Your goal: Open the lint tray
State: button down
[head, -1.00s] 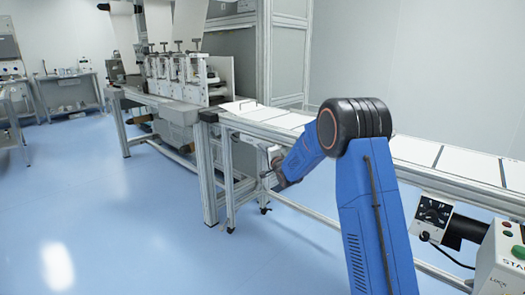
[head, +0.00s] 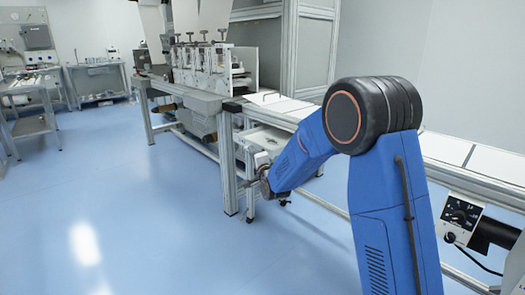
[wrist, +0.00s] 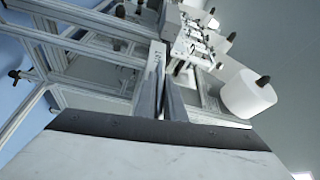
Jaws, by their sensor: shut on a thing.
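The lint tray appears to be the pale, shallow box (head: 268,137) under the left end of the long table in the head view. It shows sticking out between the frame's legs. My gripper (head: 262,182) is at its front, low beside the aluminium leg, partly hidden by my blue arm. In the wrist view my gripper's two grey fingers (wrist: 161,100) are close together, shut on a narrow pale part, apparently the tray's front or handle (wrist: 157,60). The exact grip is hidden between the fingers. The inside of the tray is mostly hidden.
An aluminium table leg (head: 227,165) stands just left of my gripper. The converter machine (head: 212,68) is behind it. A control box with a dial (head: 461,213) is at the right. The blue floor (head: 150,220) at the left is clear.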

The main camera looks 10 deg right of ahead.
jog(key=shift+s+a, duration=0.4)
jog(key=shift+a, duration=0.15)
jog(key=shift+f, duration=0.1)
jog(key=c, duration=1.8)
grip_release()
jog(key=shift+c, duration=0.2)
jog(key=v, duration=1.7)
jog(key=shift+s, duration=0.25)
jog(key=shift+d, duration=0.1)
